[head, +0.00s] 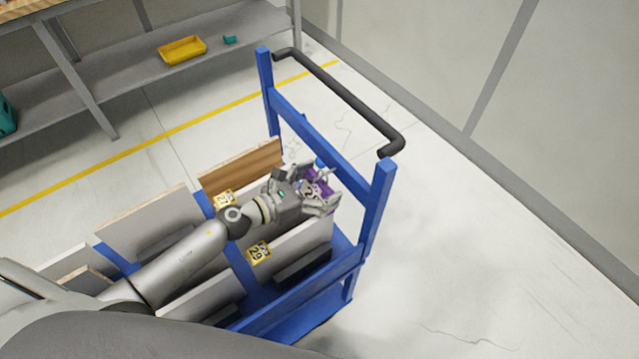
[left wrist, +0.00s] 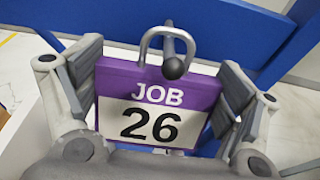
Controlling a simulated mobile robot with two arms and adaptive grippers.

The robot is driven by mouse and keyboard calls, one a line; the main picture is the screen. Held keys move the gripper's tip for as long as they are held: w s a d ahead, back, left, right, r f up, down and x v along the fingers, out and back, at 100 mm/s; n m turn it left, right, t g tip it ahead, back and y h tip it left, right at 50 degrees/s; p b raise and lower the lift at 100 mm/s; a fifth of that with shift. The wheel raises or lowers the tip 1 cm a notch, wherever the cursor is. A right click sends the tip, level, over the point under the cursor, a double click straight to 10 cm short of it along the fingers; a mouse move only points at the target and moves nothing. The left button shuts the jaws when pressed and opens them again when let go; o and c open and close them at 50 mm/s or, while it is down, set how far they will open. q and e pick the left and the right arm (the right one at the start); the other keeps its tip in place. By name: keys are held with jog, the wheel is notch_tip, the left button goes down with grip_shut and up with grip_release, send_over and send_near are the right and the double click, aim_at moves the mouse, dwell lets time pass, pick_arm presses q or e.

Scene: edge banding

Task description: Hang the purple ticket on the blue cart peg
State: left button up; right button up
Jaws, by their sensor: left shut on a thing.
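The purple ticket (left wrist: 155,100) reads "JOB 26" and stands upright between the two fingers of my left gripper (left wrist: 160,95), which is shut on it. A grey loop (left wrist: 146,46) rises from its top edge. The peg (left wrist: 174,67) has a dark ball end, which shows inside the loop and in front of the ticket's top edge. The loop appears to be around the peg, but whether it rests on it I cannot tell. In the head view my left gripper (head: 318,196) is at the blue cart's end frame (head: 307,130), and the ticket (head: 319,180) is partly hidden by the fingers.
The blue cart carries several upright panels (head: 150,222) under my left arm. Yellow tags (head: 259,252) sit among them. A black handle (head: 340,93) tops the end frame. A grey shelf with a yellow bin (head: 182,50) stands behind. The floor right of the cart is clear.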

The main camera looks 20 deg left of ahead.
pick_arm(q)
jog(key=o, duration=0.5)
jog(key=shift+o, duration=0.2)
jog(key=shift+s+a, duration=0.1)
jog(key=v, duration=1.1)
jog(key=shift+s+a, duration=0.25)
jog(key=shift+s, duration=0.1)
